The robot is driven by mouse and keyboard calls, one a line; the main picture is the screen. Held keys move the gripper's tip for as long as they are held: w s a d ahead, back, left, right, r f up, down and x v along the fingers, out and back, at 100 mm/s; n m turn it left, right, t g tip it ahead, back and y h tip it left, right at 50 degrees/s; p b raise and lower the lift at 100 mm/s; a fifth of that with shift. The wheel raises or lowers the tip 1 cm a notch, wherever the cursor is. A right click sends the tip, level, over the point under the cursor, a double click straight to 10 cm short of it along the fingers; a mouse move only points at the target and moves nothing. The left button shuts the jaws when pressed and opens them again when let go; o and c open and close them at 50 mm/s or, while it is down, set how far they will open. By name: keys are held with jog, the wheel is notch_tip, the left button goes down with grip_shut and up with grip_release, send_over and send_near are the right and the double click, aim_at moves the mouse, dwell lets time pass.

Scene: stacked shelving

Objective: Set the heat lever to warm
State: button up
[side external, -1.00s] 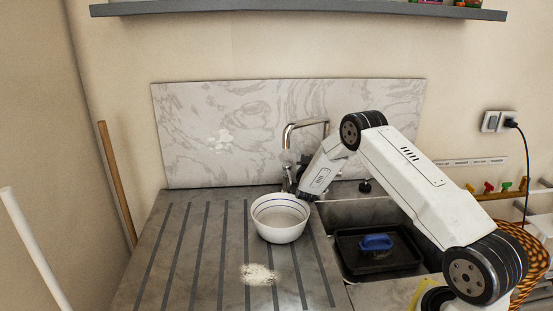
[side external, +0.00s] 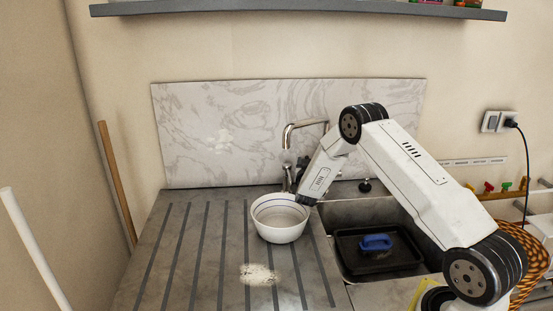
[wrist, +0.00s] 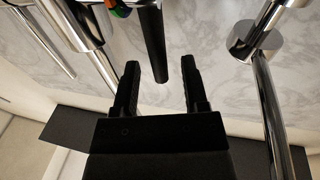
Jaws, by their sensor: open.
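A chrome tap (side external: 305,125) stands at the back of the counter by the sink. In the wrist view, chrome pipes run at the left and the right (wrist: 270,90). A black rod, probably the heat lever (wrist: 152,40), comes down from the top, with its lower end between the fingertips. A green and orange piece (wrist: 118,9) shows beside its upper part. My gripper (wrist: 160,72) is open, with a finger on each side of the rod's end and gaps showing. In the side view my gripper's dark end (side external: 306,200) is low by the tap and bowl; its fingers cannot be made out.
A white bowl (side external: 280,232) stands close to my gripper on the grooved drainboard (side external: 185,265). White powder (side external: 258,275) lies in front of it. The sink holds a black tray (side external: 350,262) with a blue-handled item (side external: 376,242). A marbled panel (side external: 220,110) stands behind.

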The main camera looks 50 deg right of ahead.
notch_tip(320, 180, up, 6)
dwell(0.4)
jog(key=shift+r, duration=0.1)
grip_shut()
jog(key=s+a+r+m+g+y, duration=0.1)
jog(key=s+a+r+g+y, duration=0.1)
jog(key=s+a+g+y, duration=0.1)
jog(key=s+a+y, duration=0.1)
jog(key=a+y, duration=0.1)
jog(key=y, duration=0.1)
jog(key=shift+s+a+g+y, duration=0.2)
jog(key=shift+a+g+y, duration=0.1)
jog(key=shift+y, duration=0.1)
